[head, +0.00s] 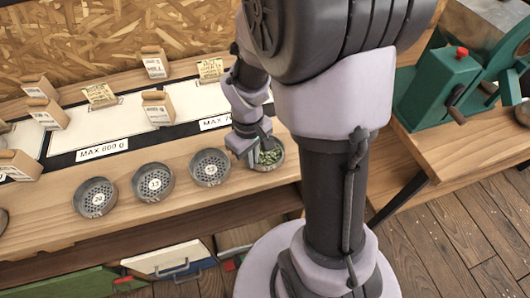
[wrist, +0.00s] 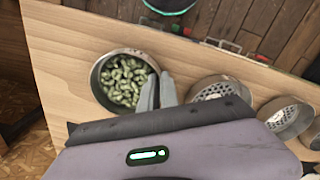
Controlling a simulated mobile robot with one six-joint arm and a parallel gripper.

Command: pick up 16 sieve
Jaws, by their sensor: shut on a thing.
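A round metal sieve filled with green beans (head: 280,157) sits at the right end of a row of sieves on the wooden bench. In the wrist view it shows as a round pan (wrist: 95,85), and the beans hide its bottom and any number. My gripper (head: 255,158) is at its left side. In the wrist view my gripper's fingers (wrist: 160,91) are closed on its wall. Three empty perforated sieves stand to the left: the nearest (head: 210,167), a middle one (head: 153,182) and a far left one (head: 95,197). Their numbers are too small to read surely.
A white board marked MAX 600 g (head: 100,150) and small wooden sample boxes (head: 158,108) stand behind the sieves. A green machine (head: 440,85) stands on a separate bench at right. The bench front edge lies close before the sieves.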

